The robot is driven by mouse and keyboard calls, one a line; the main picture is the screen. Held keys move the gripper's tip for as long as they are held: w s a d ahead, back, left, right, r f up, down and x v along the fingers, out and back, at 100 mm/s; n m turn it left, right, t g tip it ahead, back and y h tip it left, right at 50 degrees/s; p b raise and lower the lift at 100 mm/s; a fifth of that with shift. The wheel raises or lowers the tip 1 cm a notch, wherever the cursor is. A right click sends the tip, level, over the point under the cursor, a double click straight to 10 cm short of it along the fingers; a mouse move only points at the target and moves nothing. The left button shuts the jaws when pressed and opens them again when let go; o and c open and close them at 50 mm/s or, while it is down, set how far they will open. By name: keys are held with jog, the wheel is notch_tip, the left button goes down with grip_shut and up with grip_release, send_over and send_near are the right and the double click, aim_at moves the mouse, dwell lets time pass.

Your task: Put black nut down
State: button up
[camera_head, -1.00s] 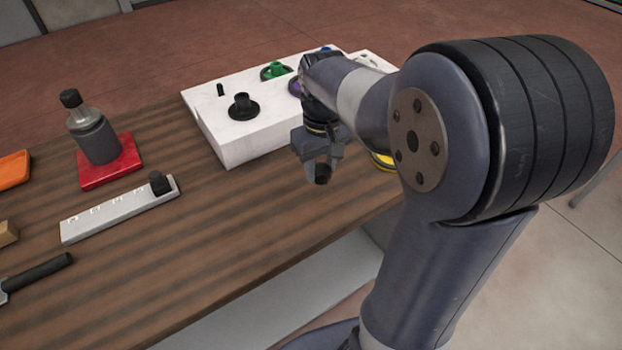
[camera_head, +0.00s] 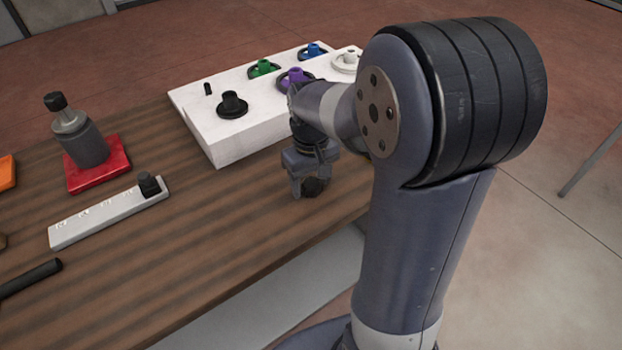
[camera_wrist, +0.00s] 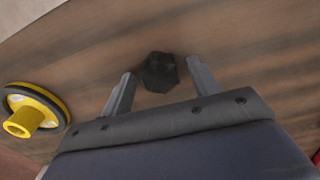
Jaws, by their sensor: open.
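The black nut (camera_head: 312,187) is a small dark faceted piece at the front right of the wooden table (camera_head: 235,235), and it appears to rest on the wood. In the wrist view the nut (camera_wrist: 159,72) sits between the fingertips, with a gap on each side. My gripper (camera_head: 311,186) points down around it with its fingers apart; it also shows in the wrist view (camera_wrist: 158,78). The nut's underside and its contact with the table are hidden.
A white block (camera_head: 215,135) with black, green, purple, blue and white knobbed wheels stands behind. A yellow wheel (camera_wrist: 35,108) lies nearby. A grey strip (camera_head: 110,212) with a black piece, and a bottle (camera_head: 82,135) on a red pad (camera_head: 98,168), are left. Table is clear between.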

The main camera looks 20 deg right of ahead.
aim_at(311, 182)
notch_tip(311, 182, up, 12)
jog(key=shift+p, duration=0.4)
